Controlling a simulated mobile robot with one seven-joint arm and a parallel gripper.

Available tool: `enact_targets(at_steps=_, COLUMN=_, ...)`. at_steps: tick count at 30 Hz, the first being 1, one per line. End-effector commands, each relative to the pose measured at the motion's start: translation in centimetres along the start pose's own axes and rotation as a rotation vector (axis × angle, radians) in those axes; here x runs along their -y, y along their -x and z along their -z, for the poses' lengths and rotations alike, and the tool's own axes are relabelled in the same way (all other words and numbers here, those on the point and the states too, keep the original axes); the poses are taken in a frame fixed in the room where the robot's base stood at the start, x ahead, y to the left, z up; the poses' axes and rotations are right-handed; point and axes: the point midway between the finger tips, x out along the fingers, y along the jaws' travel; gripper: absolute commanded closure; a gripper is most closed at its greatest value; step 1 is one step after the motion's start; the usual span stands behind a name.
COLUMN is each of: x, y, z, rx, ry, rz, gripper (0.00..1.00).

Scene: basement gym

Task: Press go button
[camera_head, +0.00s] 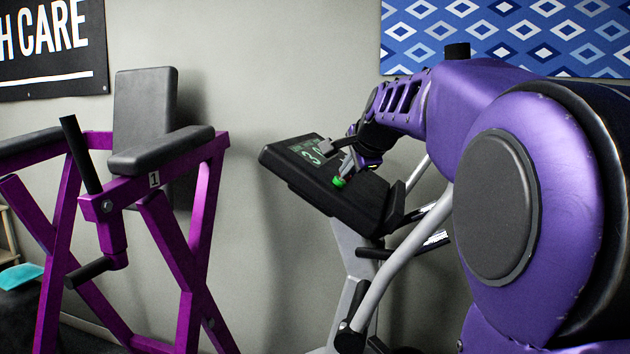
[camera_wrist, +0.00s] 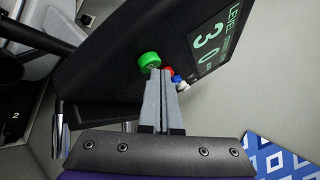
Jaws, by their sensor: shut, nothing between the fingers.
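The go button is likely the green round button (camera_wrist: 149,60) on the black console (camera_wrist: 110,62) of the exercise machine. In the head view the green button (camera_head: 339,182) shows on the lower part of the console (camera_head: 310,180). My gripper (camera_wrist: 160,72) is shut and empty, its fingertips right at the green button's edge and over part of a red button (camera_wrist: 168,72). I cannot tell whether they touch. In the head view my gripper (camera_head: 346,168) is just above the green button. The display (camera_wrist: 212,40) reads LEVEL and 3.
Blue (camera_wrist: 176,79) and white (camera_wrist: 184,87) buttons sit close beside the red one, near my fingers. Grey machine handlebars (camera_head: 405,262) stand below my arm. A purple padded frame (camera_head: 200,190) stands to the left. The wall is behind the console.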

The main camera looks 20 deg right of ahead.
Motion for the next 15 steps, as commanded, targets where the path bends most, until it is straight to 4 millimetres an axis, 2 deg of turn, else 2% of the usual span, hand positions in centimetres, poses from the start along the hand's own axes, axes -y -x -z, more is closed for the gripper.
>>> enact_targets(at_steps=15, x=-0.37, y=-0.48, z=-0.37, rx=0.001, ry=0.0, rz=-0.001, gripper=1.0)
